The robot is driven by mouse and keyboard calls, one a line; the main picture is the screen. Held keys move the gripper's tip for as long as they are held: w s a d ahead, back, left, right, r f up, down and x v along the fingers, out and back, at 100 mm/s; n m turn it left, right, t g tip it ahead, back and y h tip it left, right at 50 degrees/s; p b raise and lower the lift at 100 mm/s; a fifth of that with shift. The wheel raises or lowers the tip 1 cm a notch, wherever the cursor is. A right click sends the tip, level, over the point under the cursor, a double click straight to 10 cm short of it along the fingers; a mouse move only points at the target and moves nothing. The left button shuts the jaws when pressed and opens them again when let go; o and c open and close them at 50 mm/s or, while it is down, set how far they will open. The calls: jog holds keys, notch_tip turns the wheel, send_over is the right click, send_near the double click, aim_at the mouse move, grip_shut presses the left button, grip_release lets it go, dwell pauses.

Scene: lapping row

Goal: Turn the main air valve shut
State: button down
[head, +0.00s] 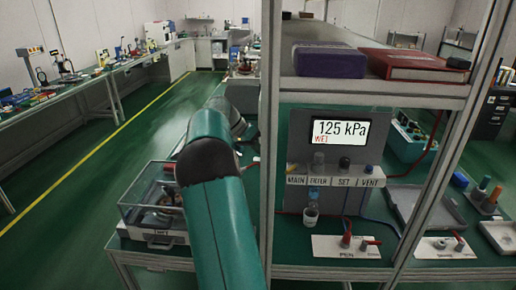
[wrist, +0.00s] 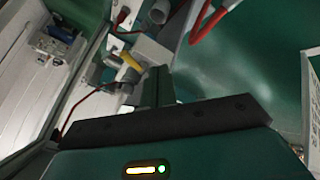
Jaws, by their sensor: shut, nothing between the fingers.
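The air panel (head: 338,150) shows in the head view, with a "125 kPa WET" display (head: 340,132) and a label strip reading MAIN, FILTER, SET, VENT. The MAIN position (head: 295,180) is at the strip's left end, partly behind the shelf post. In the wrist view a yellow lever (wrist: 131,62) sits among grey pipe fittings; it looks like the main air valve's handle. My gripper (wrist: 157,84) is shut and empty, with its fingers close beside the lever; I cannot tell if they touch it. In the head view my teal arm reaches forward and its gripper end is hidden.
The shelf post (head: 268,130) stands between my arm and the panel. A clear-lidded case (head: 152,205) is left of my arm. Red hoses (wrist: 208,22) hang near my gripper.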

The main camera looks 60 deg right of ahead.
aim_at(288, 172)
jog(key=s+d+f, duration=0.1)
jog(key=s+f, duration=0.2)
jog(key=s, duration=0.3)
jog(key=shift+s+f, duration=0.15)
jog(key=shift+s, duration=0.25)
jog(key=shift+s+a+n+t+h, duration=0.2)
jog(key=shift+s+n+t+h, duration=0.25)
jog(key=shift+n, duration=0.45)
jog(key=shift+s+a+n+h, duration=0.25)
jog(key=shift+n+h, duration=0.1)
jog(key=shift+n, duration=0.15)
jog(key=shift+s+a, duration=0.2)
jog(key=shift+s, duration=0.85)
jog(key=shift+f, duration=0.1)
